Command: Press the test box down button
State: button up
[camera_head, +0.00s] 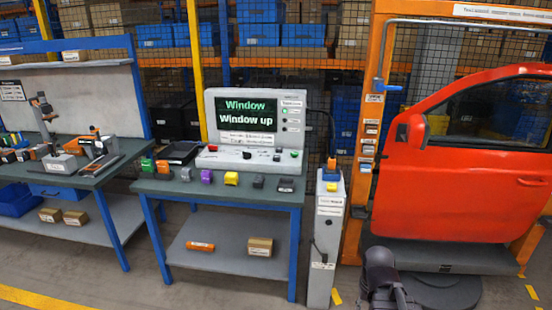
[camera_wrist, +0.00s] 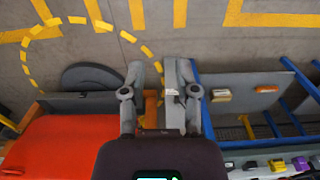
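The test box (camera_head: 254,125) is a light grey console with a dark screen on the middle table. Its screen reads "Window" and "Window up" in green and white. Small red and black controls (camera_head: 247,155) sit on its sloped base, with labelled spots beside the screen. The print is too small to tell which one is the down button. My gripper (camera_wrist: 160,70) shows in the wrist view with its two fingers apart and nothing between them. It points at the floor, near the grey post and the red door, away from the test box, which is outside the wrist view.
The middle table (camera_head: 225,190) carries a row of small coloured blocks along its front. A grey post (camera_head: 325,240) stands right of it, beside the orange frame (camera_head: 372,110) with the red car door (camera_head: 470,190). A second bench (camera_head: 110,152) is at left. Floor in front is clear.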

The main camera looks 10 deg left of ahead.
grip_shut()
dwell(1.1)
